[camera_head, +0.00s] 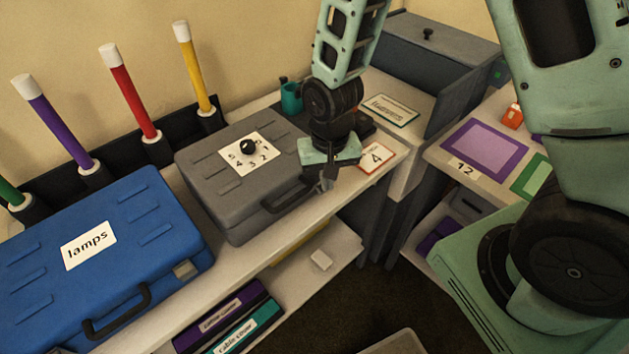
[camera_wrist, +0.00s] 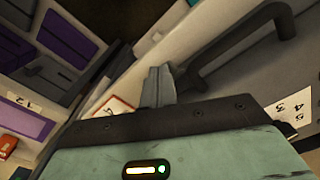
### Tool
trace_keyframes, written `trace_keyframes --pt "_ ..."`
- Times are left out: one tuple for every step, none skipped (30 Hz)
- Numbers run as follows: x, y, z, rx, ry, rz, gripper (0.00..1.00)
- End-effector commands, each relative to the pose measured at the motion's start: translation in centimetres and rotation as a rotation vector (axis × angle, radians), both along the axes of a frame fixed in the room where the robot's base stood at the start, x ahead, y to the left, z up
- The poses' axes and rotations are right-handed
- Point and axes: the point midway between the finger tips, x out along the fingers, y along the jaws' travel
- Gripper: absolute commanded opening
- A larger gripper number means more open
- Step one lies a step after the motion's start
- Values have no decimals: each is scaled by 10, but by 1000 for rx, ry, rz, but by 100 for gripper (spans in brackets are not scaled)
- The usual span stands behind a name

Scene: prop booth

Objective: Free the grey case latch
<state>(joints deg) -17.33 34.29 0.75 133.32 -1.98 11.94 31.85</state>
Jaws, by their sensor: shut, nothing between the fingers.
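The grey case (camera_head: 228,198) lies closed on the shelf, with a black knob on a white numbered card (camera_head: 250,152) on its lid. Its dark handle (camera_head: 288,196) is on the front face and also shows in the wrist view (camera_wrist: 232,48). My gripper (camera_head: 325,185) is at the front right corner of the grey case, just right of the handle. Its fingers (camera_wrist: 158,86) are together and empty, close beside the case's front face. I cannot tell whether they touch it. I cannot make out the grey case's latch; my gripper covers that corner.
A blue case (camera_head: 120,240) labelled "lamps" stands left of the grey one. Purple, red (camera_head: 133,90) and yellow tubes stand behind. A card marked 4 (camera_head: 377,157) lies right of my gripper. Binders (camera_head: 225,312) and a white block are on the lower shelf.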

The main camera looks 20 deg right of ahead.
Motion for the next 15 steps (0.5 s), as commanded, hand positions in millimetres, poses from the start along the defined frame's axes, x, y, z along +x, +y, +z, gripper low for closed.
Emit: trace_keyframes --pt "-1 0 0 -1 1 0 0" --pt "-1 0 0 -1 2 0 0" --pt "-1 0 0 -1 2 0 0" --pt "-1 0 0 -1 3 0 0" --pt "-1 -1 0 -1 3 0 0" --pt "-1 -1 1 -1 4 0 0" --pt "-2 -1 1 -1 4 0 0" --pt "-2 -1 2 -2 5 0 0" --pt "-2 -1 4 -2 5 0 0" --pt "-2 -1 7 -2 6 0 0" --pt "-2 -1 9 -2 6 0 0" --pt "-2 -1 13 -2 6 0 0" --pt "-2 -1 16 -2 6 0 0" --pt "-2 -1 19 -2 6 -1 0" --pt "-2 -1 23 -2 6 -1 0"
